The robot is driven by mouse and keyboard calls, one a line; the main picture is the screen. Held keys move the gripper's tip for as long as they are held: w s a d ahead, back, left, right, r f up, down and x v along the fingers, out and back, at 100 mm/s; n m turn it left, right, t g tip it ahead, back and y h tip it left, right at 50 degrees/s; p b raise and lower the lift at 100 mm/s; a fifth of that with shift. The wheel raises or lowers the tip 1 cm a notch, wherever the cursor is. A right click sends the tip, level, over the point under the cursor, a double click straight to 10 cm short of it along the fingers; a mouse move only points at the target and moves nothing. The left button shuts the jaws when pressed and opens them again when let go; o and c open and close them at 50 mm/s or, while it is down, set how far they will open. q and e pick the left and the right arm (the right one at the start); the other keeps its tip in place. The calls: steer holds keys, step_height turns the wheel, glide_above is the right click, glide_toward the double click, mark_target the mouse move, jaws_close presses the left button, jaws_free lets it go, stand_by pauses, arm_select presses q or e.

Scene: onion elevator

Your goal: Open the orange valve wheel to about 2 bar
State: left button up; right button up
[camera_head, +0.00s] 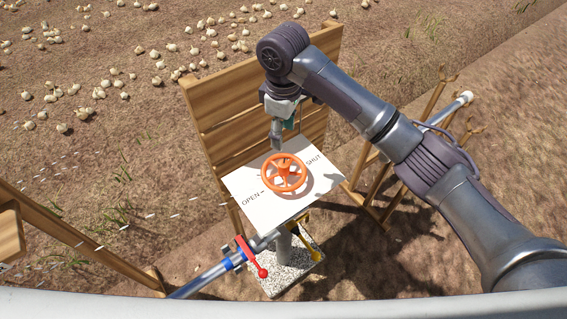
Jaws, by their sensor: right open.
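The orange valve wheel (284,173) lies flat above a white plate (254,207) marked OPEN at its left and SHUT at its right. My right gripper (277,140) hangs just behind the wheel's far rim, pointing down. It is open and looks apart from the wheel. My right arm reaches in from the lower right. I see no pressure gauge that I can read. My left gripper is not in view.
A wooden slatted board (222,108) stands behind the plate. A red-handled valve (252,256) sits on a pipe in front, with a yellow handle (316,255) to its right. A wooden rack (437,100) stands at the right. Onions lie on the soil behind.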

mark_target(283, 163)
step_height(283, 163, down, 12)
steer(key=shift+p, duration=1.25)
steer(key=shift+f, duration=0.75)
